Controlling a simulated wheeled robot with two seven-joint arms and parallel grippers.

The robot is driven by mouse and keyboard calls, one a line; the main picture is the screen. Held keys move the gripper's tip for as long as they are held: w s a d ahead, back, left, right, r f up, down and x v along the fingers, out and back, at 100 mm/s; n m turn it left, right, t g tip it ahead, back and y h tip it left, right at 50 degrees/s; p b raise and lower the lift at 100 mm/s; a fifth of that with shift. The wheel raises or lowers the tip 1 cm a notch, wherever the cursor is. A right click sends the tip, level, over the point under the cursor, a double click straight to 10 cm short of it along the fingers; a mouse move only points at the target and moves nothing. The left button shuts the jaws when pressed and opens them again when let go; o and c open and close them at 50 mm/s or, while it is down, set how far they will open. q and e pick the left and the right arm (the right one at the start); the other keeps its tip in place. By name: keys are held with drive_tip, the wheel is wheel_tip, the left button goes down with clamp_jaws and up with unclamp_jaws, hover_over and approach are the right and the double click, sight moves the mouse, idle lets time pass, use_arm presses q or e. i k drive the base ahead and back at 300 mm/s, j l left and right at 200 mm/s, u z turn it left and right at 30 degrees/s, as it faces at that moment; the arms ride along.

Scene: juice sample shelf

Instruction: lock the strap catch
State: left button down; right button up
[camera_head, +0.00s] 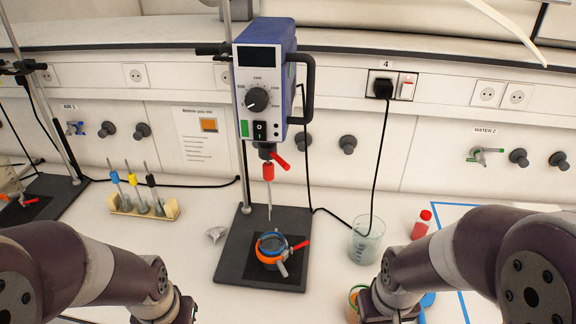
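A dark blue-grey vessel (271,243) stands on a black pad on the stand's base plate, below the stirrer's shaft. An orange strap (266,258) goes around it. A red-tipped lever (299,246) with a grey metal part (283,268) sits at the strap's right front side and sticks out to the right; whether this catch is locked I cannot tell. My left and right arms come in from the lower corners, both apart from the strap. The fingers of both grippers are out of view.
The blue stirrer (265,80) with its red-collared shaft (268,185) hangs over the vessel on the black stand plate (233,268). A glass beaker (366,243) and red bottle (421,225) stand to the right. A wooden rack (145,208) stands left.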

sight(307, 242)
drive_tip(key=i+j+u, duration=0.1)
drive_tip(key=j, duration=0.3)
drive_tip(key=i+j, duration=0.15)
drive_tip(key=j, duration=0.25)
drive_tip(key=i+j+u, duration=0.15)
drive_tip(key=j, duration=0.25)
